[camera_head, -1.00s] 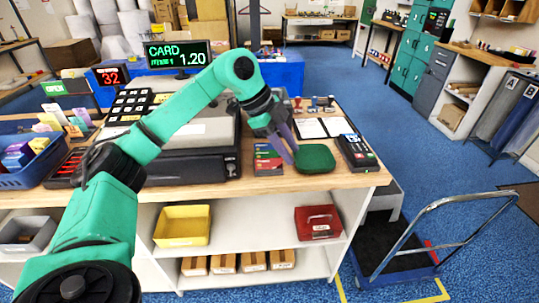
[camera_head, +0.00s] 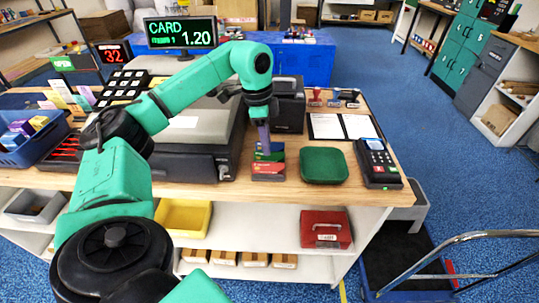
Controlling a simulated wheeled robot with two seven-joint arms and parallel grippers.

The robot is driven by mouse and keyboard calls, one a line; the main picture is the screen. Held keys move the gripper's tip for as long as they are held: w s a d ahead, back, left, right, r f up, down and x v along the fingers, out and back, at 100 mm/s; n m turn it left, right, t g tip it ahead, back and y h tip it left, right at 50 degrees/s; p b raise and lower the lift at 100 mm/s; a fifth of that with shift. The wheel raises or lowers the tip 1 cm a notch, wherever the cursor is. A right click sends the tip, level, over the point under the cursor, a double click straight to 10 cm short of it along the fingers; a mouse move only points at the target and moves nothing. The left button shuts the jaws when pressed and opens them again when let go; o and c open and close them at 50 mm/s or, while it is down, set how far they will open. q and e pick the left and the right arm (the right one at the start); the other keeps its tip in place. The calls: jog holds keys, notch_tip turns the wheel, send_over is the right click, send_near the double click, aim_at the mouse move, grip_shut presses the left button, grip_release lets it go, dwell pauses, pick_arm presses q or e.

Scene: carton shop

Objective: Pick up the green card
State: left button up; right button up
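My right gripper is not in view.
A dark green tray (camera_head: 324,166) lies just right of the cards, with a card terminal (camera_head: 377,163) beyond it. A black checkout unit (camera_head: 190,160) stands close on the left. An open booklet (camera_head: 342,126) and stamps lie behind.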

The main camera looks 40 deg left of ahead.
aim_at(269, 159)
pick_arm(q)
jog(key=f, duration=0.2)
jog(key=f+p, duration=0.1)
jog(key=f, duration=0.1)
jog(key=shift+d, duration=0.4)
jog(key=shift+w+f, duration=0.1)
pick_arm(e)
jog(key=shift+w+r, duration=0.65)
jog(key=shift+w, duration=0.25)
pick_arm(q)
jog(key=shift+f, duration=0.2)
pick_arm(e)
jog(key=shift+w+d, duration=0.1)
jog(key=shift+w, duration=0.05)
pick_arm(q)
grip_shut()
